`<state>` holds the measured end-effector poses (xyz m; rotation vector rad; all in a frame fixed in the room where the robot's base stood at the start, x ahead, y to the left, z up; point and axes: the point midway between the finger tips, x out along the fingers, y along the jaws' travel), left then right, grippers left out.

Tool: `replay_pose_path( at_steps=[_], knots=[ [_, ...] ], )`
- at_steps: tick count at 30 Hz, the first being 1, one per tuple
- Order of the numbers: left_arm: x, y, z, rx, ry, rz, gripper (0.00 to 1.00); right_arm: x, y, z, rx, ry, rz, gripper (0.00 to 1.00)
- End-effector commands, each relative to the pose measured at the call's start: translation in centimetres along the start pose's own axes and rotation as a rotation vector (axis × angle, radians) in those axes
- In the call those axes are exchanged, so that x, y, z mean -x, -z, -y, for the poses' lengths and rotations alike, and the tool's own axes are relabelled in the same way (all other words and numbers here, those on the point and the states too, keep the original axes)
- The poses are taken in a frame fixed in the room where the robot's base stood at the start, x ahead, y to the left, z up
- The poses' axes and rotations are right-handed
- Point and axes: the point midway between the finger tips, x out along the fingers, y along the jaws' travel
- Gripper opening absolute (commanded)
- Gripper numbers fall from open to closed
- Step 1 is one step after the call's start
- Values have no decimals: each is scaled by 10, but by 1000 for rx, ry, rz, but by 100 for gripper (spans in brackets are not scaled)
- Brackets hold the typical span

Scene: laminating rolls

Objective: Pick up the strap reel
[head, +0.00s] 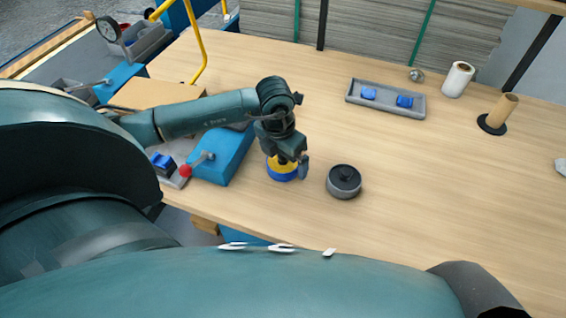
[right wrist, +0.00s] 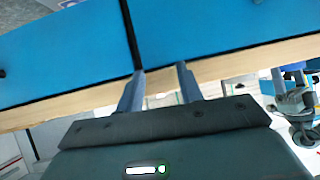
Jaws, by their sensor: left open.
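A round blue and yellow reel (head: 282,174) lies on the wooden table in the head view. A grey round piece with a black top (head: 344,181) stands just right of it; I cannot tell for sure which of the two is the strap reel. My left gripper (head: 293,164) points down right at the blue and yellow reel and hides part of its top. Its jaws are open; whether they touch the reel I cannot tell. My right gripper (right wrist: 160,76) shows in the right wrist view with its fingers apart and nothing between them.
A blue box-like device (head: 222,156) with a red-knobbed lever (head: 186,170) stands left of the reel. A grey tray (head: 386,99) with blue pieces, a white roll (head: 458,79) and a cardboard core (head: 498,113) on a black base stand farther back. The table's right middle is clear.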

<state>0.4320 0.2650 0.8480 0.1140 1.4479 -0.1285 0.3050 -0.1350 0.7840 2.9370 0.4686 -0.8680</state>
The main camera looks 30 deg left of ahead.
Motion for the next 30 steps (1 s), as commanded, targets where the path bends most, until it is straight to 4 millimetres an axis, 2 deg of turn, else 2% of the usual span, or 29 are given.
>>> replay_pose_path(
  at_steps=[1, 2, 9, 27, 30],
  knots=[
    [-11, 1, 0, 1, 0, 0, 98, -4, -2, 1, 3, 5, -12, 36],
    [-12, 0, 0, 1, 0, 0, 98, -3, 0, 2, 5, 7, -17, 36],
    [-10, 0, 0, 0, 0, 1, 96, 0, 5, 3, 14, 15, -25, 36],
    [-10, 0, 0, 0, 0, 1, 47, -1, 4, 1, 13, 9, -21, 36],
    [-10, -1, 0, 0, 0, 3, 43, -1, 4, 1, 9, 8, -22, 36]
  ],
)
